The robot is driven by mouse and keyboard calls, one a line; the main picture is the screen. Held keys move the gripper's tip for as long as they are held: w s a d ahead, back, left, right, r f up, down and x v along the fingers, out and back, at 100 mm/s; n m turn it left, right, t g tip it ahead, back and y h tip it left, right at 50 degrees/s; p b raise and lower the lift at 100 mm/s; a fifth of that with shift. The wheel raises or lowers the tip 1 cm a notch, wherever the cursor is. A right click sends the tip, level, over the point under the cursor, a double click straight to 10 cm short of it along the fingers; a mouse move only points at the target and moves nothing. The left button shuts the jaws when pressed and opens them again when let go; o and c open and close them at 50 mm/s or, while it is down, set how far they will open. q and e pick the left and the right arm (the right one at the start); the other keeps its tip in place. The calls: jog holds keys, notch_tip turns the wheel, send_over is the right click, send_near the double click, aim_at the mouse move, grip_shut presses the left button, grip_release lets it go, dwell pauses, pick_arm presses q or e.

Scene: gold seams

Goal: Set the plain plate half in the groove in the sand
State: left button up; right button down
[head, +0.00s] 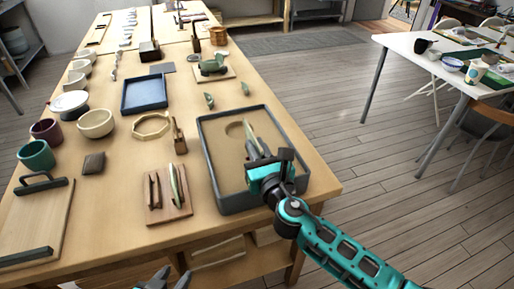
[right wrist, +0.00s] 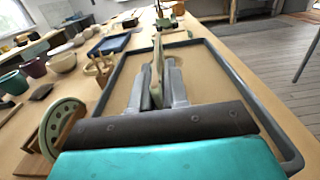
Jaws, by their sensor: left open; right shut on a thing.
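The plain plate half (head: 251,136) is pale and stands on edge in my right gripper (head: 264,160), over the grey-rimmed sand tray (head: 207,161). In the right wrist view the plate half (right wrist: 158,62) is seen nearly edge-on between the two grey fingers (right wrist: 159,90) of that gripper, which is shut on it. A darker curved mark (head: 235,130) in the sand, perhaps the groove, lies just left of the plate half. Whether the plate's lower edge touches the sand I cannot tell. My left gripper (head: 166,279) is open and empty at the bottom edge of the head view.
A wooden rack (head: 168,207) with a green piece standing in it is left of the tray; the green piece (right wrist: 62,124) also shows in the right wrist view. A brush stand (head: 180,146), octagonal frame (head: 151,125) and blue tray (head: 145,94) are nearby. Bare tabletop lies between them.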

aim_at(257, 142)
jog(key=shift+s+f, duration=0.2)
jog(key=shift+f, duration=0.45)
jog(key=c, duration=0.6)
grip_release()
jog(key=shift+w+r+p, duration=0.1)
jog(key=shift+r+p, duration=1.1)
jog(key=shift+r, duration=0.1)
jog(key=shift+w+r+p, duration=0.1)
jog(key=shift+r+p, duration=0.2)
jog(key=shift+r, duration=1.75)
